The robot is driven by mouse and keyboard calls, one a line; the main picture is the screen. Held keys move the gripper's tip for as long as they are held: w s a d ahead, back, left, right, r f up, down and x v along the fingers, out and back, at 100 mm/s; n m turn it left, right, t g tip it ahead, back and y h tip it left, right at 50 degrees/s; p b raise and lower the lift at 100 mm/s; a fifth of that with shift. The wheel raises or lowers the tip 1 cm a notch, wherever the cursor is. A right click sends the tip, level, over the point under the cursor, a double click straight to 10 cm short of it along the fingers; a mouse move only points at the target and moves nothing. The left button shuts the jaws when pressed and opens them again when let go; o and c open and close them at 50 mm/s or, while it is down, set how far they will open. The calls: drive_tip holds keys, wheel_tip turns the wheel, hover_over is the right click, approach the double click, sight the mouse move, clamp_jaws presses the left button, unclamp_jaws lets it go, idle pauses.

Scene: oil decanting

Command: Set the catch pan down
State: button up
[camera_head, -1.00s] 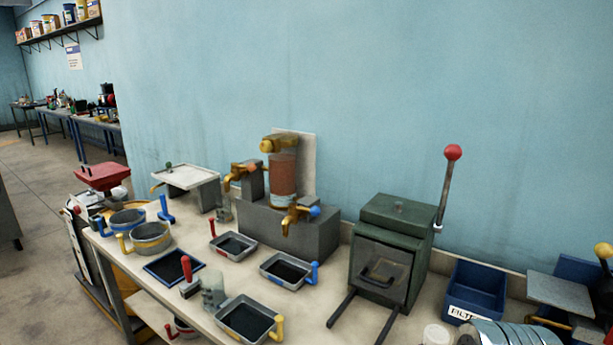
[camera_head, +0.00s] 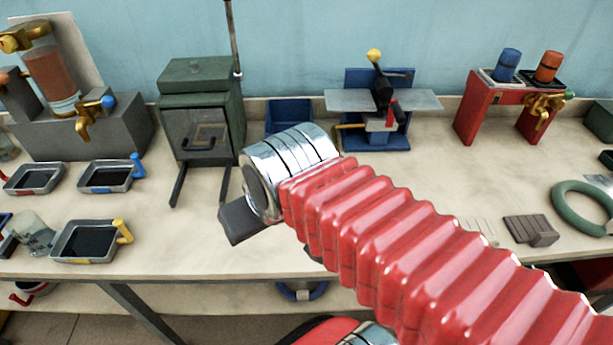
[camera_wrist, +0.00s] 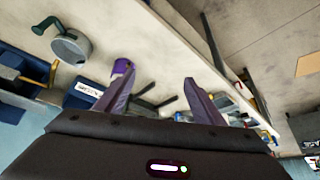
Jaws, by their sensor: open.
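Three shallow metal pans with dark insides stand on the bench at the left of the head view. One has a red handle (camera_head: 30,180), one a blue handle (camera_head: 105,178), one a yellow handle (camera_head: 88,243). I cannot tell which is the catch pan. My gripper (camera_head: 240,222) is at the end of the red-sleeved arm, over the bench front, to the right of the pans and apart from them. Its tips are partly hidden there. In the wrist view my gripper (camera_wrist: 156,76) has its two fingers spread, with no pan between them.
A green press (camera_head: 200,120) with two forward rails stands behind. The decanting stand (camera_head: 95,132) with brass taps is at the left. A blue bin (camera_head: 289,115), a blue clamp fixture (camera_head: 376,125) and a red stand (camera_head: 475,110) line the back. A green ring (camera_head: 565,205) lies right.

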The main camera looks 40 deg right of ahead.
drive_tip(key=w+d+f+m+g, duration=0.1)
drive_tip(key=d+f+m, duration=0.1)
drive_tip(key=d, duration=0.3)
drive_tip(key=w+d+f+m+g, duration=0.1)
drive_tip(key=d+m+g, duration=0.1)
drive_tip(key=d, duration=0.3)
drive_tip(key=w+d+f+m+g, duration=0.1)
drive_tip(key=w+d+f+m, duration=0.1)
drive_tip(key=d, duration=0.3)
drive_tip(key=shift+f+m+h, duration=0.3)
drive_tip(key=shift+f+m, duration=0.05)
drive_tip(key=shift+m, duration=0.05)
drive_tip(key=c, duration=1.5)
drive_tip(key=d, duration=0.1)
drive_tip(key=d+m, duration=0.1)
drive_tip(key=d+m+g, duration=0.1)
drive_tip(key=shift+w+d+f, duration=0.2)
drive_tip(key=shift+w+f, duration=0.05)
drive_tip(key=shift+f, duration=0.15)
clamp_jaws()
drive_tip(key=shift+w+d+r+m+g, duration=0.2)
drive_tip(key=shift+r+m, duration=0.1)
drive_tip(key=shift+m, duration=0.3)
drive_tip(key=shift+w+d+r+m+g, duration=0.15)
drive_tip(key=shift+r+m, duration=0.1)
drive_tip(key=shift+m, duration=0.35)
drive_tip(key=shift+s, duration=0.1)
